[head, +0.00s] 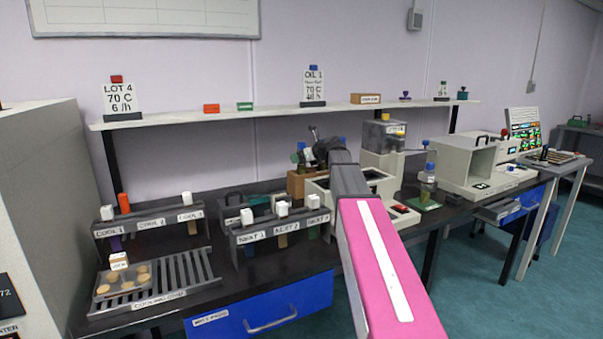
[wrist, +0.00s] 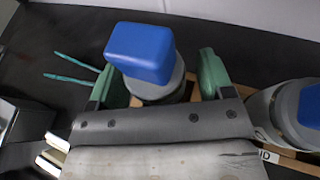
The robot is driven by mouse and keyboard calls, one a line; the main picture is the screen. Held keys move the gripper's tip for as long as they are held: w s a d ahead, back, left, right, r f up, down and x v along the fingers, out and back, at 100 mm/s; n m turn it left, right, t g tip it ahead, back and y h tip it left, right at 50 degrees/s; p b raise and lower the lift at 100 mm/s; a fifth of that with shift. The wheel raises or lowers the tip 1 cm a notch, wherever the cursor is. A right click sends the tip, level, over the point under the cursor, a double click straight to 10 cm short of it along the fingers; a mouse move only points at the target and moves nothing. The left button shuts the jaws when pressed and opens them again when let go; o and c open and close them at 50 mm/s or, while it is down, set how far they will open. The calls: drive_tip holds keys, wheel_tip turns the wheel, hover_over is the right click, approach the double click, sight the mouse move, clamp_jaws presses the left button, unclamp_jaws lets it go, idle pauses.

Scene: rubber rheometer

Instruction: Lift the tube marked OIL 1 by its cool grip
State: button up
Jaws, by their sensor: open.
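In the wrist view a tube with a blue block-shaped cap (wrist: 140,52) and a grey collar (wrist: 155,88) stands between the green fingertips of my gripper (wrist: 163,80). The fingers are apart, one on each side, and are not closed on it. No tube marking is readable. A second blue-capped tube (wrist: 310,104) stands to the right. In the head view my gripper (head: 318,146) is over the wooden rack (head: 296,186) on the bench, and my arm hides part of this area. A card reading OIL 1 (head: 313,84) stands on the shelf.
Labelled racks with white-capped items (head: 282,208) stand left of my arm. A slatted cooling rack (head: 190,272) is at the front left. A white instrument (head: 478,165) and a blue-capped bottle (head: 428,178) stand to the right. The shelf (head: 230,112) runs behind.

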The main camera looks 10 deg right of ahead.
drive_tip(key=shift+a, duration=0.1)
drive_tip(key=c, duration=1.3)
drive_tip(key=shift+w, duration=0.1)
drive_tip(key=shift+c, duration=0.2)
